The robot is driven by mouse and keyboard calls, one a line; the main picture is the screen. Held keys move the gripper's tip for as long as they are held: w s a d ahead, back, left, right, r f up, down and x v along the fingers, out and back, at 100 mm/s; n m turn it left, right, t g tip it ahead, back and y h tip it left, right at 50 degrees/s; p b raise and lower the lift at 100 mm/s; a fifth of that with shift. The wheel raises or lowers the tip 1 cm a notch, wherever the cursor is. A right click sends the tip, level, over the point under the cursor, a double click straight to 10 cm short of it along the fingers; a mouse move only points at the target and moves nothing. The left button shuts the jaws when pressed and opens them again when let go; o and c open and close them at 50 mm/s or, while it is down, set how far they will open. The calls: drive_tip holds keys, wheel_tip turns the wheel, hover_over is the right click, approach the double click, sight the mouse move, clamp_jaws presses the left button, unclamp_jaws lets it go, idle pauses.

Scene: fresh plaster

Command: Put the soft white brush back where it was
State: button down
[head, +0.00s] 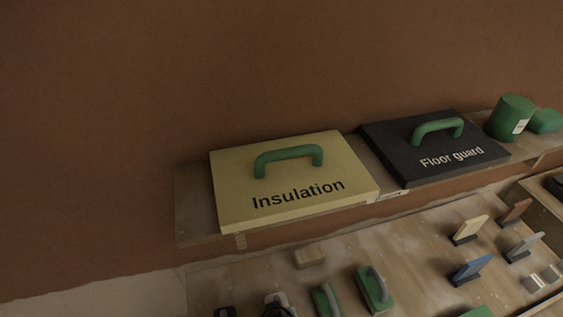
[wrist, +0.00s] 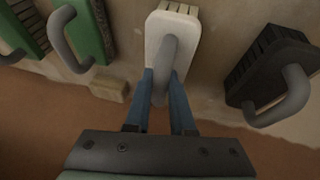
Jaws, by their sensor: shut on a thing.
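The soft white brush (wrist: 188,28) has a white body, a row of pale bristles and a grey handle. In the wrist view it is at the top middle, and my gripper (wrist: 163,78) has its two blue fingers shut on the handle.
A black brush (wrist: 262,72) stands on one side, green tools with grey handles (wrist: 90,30) on the other. A small wooden block (wrist: 110,88) lies close by on the bench. Behind, a shelf (head: 195,215) bears the yellow Insulation box (head: 230,175) and the black Floor guard box (head: 395,150).

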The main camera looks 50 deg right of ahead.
drive_tip(key=shift+f, duration=0.2)
drive_tip(key=c, duration=0.8)
unclamp_jaws()
drive_tip(key=shift+o, duration=0.2)
drive_tip(key=shift+r, duration=0.2)
drive_tip(key=v, duration=1.2)
